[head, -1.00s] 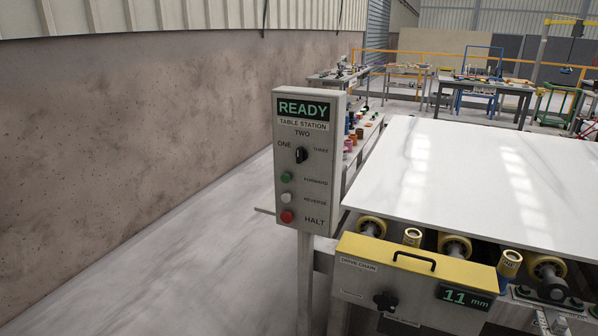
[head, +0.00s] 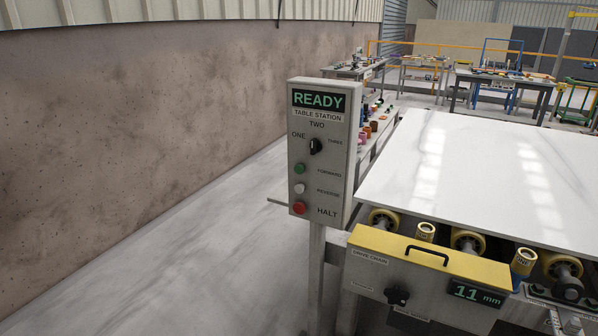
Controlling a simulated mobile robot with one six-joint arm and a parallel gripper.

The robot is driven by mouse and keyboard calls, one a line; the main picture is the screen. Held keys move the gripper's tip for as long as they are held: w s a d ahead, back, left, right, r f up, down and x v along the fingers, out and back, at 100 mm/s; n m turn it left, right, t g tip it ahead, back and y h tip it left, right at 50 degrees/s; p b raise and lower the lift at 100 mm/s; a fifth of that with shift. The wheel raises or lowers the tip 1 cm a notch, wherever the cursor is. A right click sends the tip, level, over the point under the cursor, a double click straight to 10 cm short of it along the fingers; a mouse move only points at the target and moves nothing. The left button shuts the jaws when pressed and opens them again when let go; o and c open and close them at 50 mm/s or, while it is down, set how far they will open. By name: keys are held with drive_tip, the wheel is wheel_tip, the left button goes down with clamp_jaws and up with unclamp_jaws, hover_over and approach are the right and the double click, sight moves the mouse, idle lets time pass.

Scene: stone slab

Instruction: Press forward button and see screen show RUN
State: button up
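A grey control box (head: 325,150) on a post stands left of the roller table. Its screen (head: 319,100) reads READY, with a TABLE STATION label below it. A black selector knob (head: 316,146) sits among the words ONE, TWO and a third label. Below it are the green button (head: 299,169) beside FORWARD, the white button (head: 300,188) beside REVERSE and the red button (head: 299,208) beside HALT. Nothing touches the box face. My gripper is not in view.
A white stone slab (head: 470,180) lies on the roller table, right of the box. A yellow-topped drive chain cover (head: 430,258) with a handle and an 11 mm display (head: 476,292) is in front. Workbenches (head: 500,85) stand behind. The floor on the left is clear.

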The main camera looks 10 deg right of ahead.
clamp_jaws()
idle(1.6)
